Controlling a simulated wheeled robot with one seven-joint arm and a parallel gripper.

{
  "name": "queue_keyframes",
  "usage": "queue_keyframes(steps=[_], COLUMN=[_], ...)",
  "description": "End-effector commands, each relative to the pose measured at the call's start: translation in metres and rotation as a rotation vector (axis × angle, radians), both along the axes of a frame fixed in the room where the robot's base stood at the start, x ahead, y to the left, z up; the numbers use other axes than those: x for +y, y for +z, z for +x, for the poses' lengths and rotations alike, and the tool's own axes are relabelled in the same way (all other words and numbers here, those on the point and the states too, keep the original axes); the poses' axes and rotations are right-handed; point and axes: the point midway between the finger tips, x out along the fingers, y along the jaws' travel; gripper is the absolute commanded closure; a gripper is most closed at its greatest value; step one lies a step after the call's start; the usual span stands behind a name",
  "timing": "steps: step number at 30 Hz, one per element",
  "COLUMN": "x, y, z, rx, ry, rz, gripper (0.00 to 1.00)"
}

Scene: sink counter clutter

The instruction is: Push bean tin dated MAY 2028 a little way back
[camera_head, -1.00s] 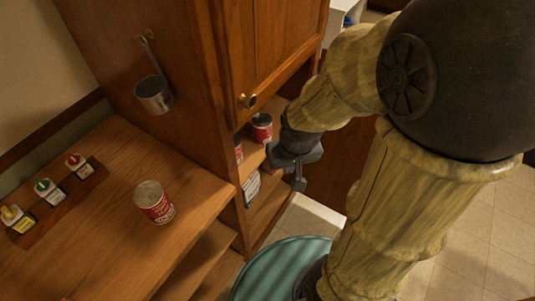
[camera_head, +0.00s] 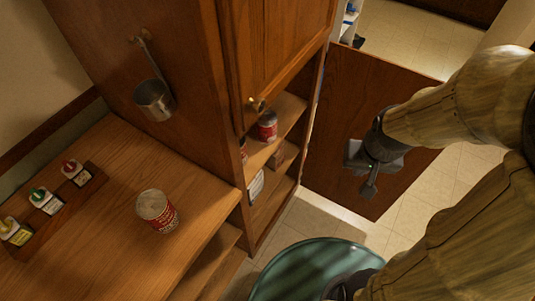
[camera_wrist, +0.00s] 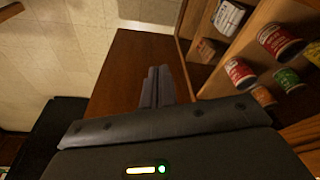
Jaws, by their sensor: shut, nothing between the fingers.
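One red-and-white tin (camera_head: 157,212) stands upright on the wooden counter. Another red tin (camera_head: 267,126) stands on a shelf inside the open cupboard, and a further red tin (camera_head: 243,148) is mostly hidden by the cupboard's side. The wrist view shows red tins (camera_wrist: 280,41) and (camera_wrist: 240,75) and a green tin (camera_wrist: 287,79) on the shelves. No MAY 2028 date is readable, so I cannot tell which tin bears it. My gripper (camera_head: 369,188) is shut and empty, out to the right of the shelves and touching no tin; its fingers (camera_wrist: 157,86) also show in the wrist view.
A brown wooden panel (camera_head: 342,150) stands behind my gripper, right of the cupboard. A white-labelled item (camera_head: 256,186) sits on a lower shelf. A round teal top (camera_head: 300,262) is below.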

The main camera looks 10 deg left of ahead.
Motion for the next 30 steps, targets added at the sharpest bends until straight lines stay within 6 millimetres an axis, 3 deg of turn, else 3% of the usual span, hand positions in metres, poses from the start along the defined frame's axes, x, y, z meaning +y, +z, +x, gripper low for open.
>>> queue_keyframes(steps=[17,23,30], x=[0.002,0.014,0.050], y=[-0.005,-0.039,-0.099], z=[0.003,0.017,0.039], rx=[0.004,0.033,0.103], ry=[-0.026,-0.204,-0.574], rz=[0.007,0.066,0.241], gripper=[1.00,1.00,1.00])
